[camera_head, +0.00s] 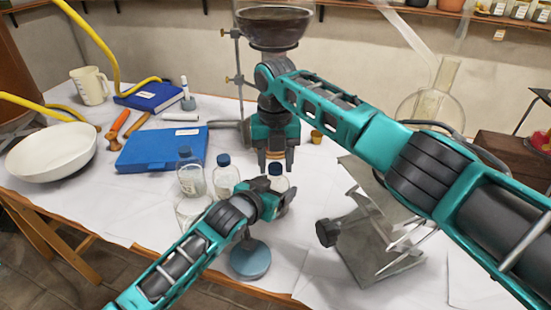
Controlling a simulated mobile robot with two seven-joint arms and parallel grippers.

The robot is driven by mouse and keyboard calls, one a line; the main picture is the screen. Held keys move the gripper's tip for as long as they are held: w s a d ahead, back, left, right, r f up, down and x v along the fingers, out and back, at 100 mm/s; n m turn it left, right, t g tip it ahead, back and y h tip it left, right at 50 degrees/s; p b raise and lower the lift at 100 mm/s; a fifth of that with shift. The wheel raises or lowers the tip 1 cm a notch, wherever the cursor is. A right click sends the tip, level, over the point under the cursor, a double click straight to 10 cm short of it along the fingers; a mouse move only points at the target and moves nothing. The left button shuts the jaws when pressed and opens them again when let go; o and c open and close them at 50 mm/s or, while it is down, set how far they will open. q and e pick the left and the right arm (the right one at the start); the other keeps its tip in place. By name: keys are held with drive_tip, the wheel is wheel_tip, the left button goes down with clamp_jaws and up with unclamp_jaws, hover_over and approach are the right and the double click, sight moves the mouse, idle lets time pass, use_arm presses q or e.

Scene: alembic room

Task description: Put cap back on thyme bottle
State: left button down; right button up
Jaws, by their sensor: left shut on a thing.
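My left gripper (280,199) is shut on a small clear bottle (278,183) at the table's middle; its fingers partly hide the bottle's lower part. The bottle looks upright, with a dark blue cap (275,169) at its top. My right gripper (276,162) points straight down directly above this bottle, its fingertips close to the cap. I cannot tell whether the fingers grip the cap. Two similar clear bottles with blue caps, one (191,178) and another (225,177), stand to the left. No label naming thyme is readable.
A blue case (162,149) and a white bowl (50,152) lie to the left. A round blue-topped item (250,259) is in front. A metal lab jack (372,235) stands right, a small yellow cup-like item (316,136) behind.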

clamp_jaws()
drive_tip(key=m, duration=1.2)
drive_tip(key=shift+m, duration=0.4)
drive_tip(key=m, duration=0.3)
drive_tip(key=shift+m, duration=0.3)
drive_tip(key=m, duration=0.3)
drive_tip(key=shift+m, duration=0.4)
drive_tip(key=m, duration=0.4)
drive_tip(key=shift+f, duration=0.1)
drive_tip(key=m, duration=0.3)
drive_tip(key=shift+m, duration=0.3)
drive_tip(key=m, duration=1.3)
drive_tip(key=shift+a+m, duration=0.1)
drive_tip(key=shift+m, duration=0.3)
drive_tip(key=m, duration=0.5)
drive_tip(key=shift+m, duration=0.4)
drive_tip(key=m, duration=0.6)
drive_tip(key=shift+o, duration=1.2)
unclamp_jaws()
drive_tip(key=shift+r, duration=2.25)
